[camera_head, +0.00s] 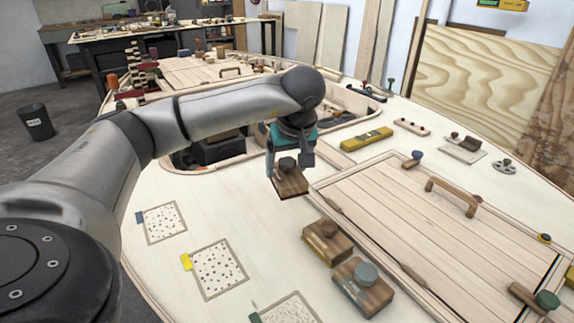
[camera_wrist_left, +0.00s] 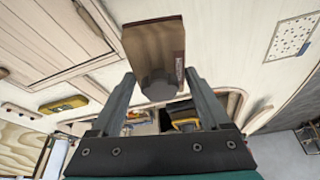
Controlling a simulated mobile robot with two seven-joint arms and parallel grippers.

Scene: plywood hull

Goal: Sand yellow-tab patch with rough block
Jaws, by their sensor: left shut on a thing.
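The yellow-tab patch (camera_head: 220,268) is a speckled square in a grey frame on the pale deck, with a yellow tab (camera_head: 187,262) at its upper left corner. My left gripper (camera_head: 290,160) is shut on the dark grey knob of a wooden block (camera_head: 291,185), up and right of that patch. The block also shows in the left wrist view (camera_wrist_left: 155,42), its knob between the fingers (camera_wrist_left: 160,95). I cannot tell whether it touches the deck, nor its grit. A brown-knob block (camera_head: 328,242) and a grey-knob block (camera_head: 363,287) sit right of the patch.
A blue-tab patch (camera_head: 165,222) lies above the yellow-tab patch and a green-tab patch (camera_head: 290,309) below it. A planked hatch (camera_head: 430,220) with a handle is at the right. A yellow level (camera_head: 366,139) lies beyond. The deck around the yellow-tab patch is clear.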

